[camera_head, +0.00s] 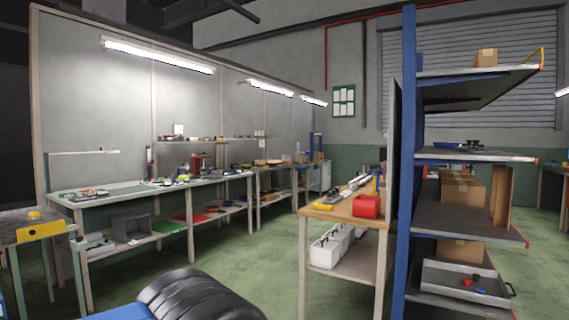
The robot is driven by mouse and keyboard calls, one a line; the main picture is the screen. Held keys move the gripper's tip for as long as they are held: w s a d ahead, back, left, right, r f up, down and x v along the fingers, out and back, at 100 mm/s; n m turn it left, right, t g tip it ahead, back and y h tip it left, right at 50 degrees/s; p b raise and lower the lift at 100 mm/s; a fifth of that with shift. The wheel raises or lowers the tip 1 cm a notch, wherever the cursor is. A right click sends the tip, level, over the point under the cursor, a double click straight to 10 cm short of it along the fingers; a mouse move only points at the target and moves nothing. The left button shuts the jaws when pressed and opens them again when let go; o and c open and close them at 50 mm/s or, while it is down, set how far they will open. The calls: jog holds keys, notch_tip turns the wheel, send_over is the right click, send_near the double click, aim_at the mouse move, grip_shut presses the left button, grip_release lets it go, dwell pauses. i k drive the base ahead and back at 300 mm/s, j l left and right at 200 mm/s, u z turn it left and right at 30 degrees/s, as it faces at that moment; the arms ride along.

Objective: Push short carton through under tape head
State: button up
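No tape head and no conveyor can be made out in this view. Several brown cartons stand on the blue-posted shelf at the right: a small carton (485,57) on the top board, a larger carton (461,188) on a middle board, and a carton (459,250) lower down, partly hidden. I cannot tell whether any of these is the short carton. My gripper is not in view.
A blue shelf post (409,150) stands close at right. A wooden bench (345,207) with a red box (367,206) is beside it. Long workbenches (130,192) line the left wall. Green floor (235,258) lies open between. A yellow-fronted table (40,231) is at far left.

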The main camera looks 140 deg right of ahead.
aim_at(301, 159)
jog(key=z, duration=4.75)
jog(key=i+j+u, duration=0.25)
jog(key=i+u, duration=0.15)
jog(key=i, duration=0.6)
jog(key=i+l+u, duration=0.1)
jog(key=i+u, duration=0.3)
jog(key=i, duration=1.25)
jog(key=i+j+z, duration=0.1)
jog(key=i, duration=0.55)
jog(key=i+j, duration=0.15)
jog(key=i, duration=0.45)
jog(key=i+l+z, duration=0.25)
jog(key=i+z, duration=0.7)
jog(key=i, duration=0.15)
jog(key=i+j+z, duration=0.15)
jog(key=i+z, duration=0.45)
jog(key=i, duration=1.6)
